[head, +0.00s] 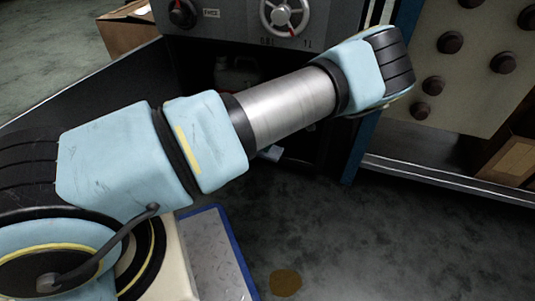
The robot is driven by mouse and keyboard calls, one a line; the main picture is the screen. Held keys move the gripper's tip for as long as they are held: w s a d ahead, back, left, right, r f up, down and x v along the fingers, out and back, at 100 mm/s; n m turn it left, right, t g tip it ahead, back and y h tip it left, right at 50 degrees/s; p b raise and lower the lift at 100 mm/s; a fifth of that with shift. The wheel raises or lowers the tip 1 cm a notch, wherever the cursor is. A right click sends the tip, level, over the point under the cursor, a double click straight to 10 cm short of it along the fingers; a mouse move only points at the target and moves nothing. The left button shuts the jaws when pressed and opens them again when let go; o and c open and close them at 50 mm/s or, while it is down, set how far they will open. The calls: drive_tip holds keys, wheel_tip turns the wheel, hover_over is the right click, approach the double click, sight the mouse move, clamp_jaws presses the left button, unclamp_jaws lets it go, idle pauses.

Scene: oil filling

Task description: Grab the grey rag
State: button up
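I cannot make out a grey rag in the head view. A small pale blue-grey thing (270,153) shows below my arm, at the dark opening of the machine; it is too small and too covered to tell what it is. My arm crosses the picture from the lower left to the upper right and hides much of the middle. My gripper is not visible.
A dark machine (222,30) with dials stands behind my arm, with a pale canister (237,75) in its opening. Cardboard boxes (125,30) show at the upper left.

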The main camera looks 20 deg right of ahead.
drive_tip(key=shift+b+x, duration=1.6)
drive_tip(key=shift+x, duration=1.5)
drive_tip(key=shift+w+d+f, duration=0.1)
drive_tip(key=shift+f, duration=0.05)
drive_tip(key=c, duration=1.1)
